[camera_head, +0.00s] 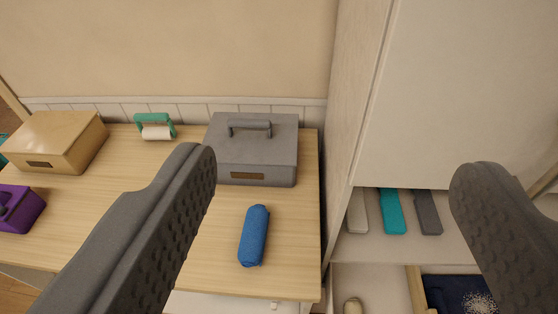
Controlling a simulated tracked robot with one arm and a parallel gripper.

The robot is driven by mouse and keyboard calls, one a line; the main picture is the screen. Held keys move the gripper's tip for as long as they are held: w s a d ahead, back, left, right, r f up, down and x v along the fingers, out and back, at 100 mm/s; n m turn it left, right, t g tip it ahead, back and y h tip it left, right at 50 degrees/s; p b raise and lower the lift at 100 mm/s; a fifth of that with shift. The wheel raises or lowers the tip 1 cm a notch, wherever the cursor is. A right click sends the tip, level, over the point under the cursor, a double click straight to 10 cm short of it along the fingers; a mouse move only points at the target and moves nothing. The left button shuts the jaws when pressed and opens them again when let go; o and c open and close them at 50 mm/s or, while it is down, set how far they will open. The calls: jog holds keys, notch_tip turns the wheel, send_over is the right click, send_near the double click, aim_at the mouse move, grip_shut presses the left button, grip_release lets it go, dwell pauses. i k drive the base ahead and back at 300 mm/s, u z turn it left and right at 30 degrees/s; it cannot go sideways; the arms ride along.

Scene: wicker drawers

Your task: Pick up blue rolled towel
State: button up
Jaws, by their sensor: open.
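The blue rolled towel (254,236) lies on the wooden tabletop (292,218), close to its front right part, with its long side running roughly front to back. My gripper (340,170) is open, with its two dark ridged fingers wide apart in the foreground. Nothing is between the fingers at close range. The towel shows in the gap between them, farther away and nearer the left finger. The fingers are not touching it.
A grey box with a handle (255,160) stands just behind the towel. A tan box (55,142), a green roll holder (155,127) and a purple box (18,208) are to the left. A tall white cabinet (455,90) borders the right, with several coloured items on its shelf (450,243).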

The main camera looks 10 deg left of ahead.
aim_at(250, 253)
jog(key=z, duration=1.3)
jog(key=k, duration=1.25)
jog(key=u, duration=0.35)
jog(key=i, duration=1)
jog(key=z, duration=0.05)
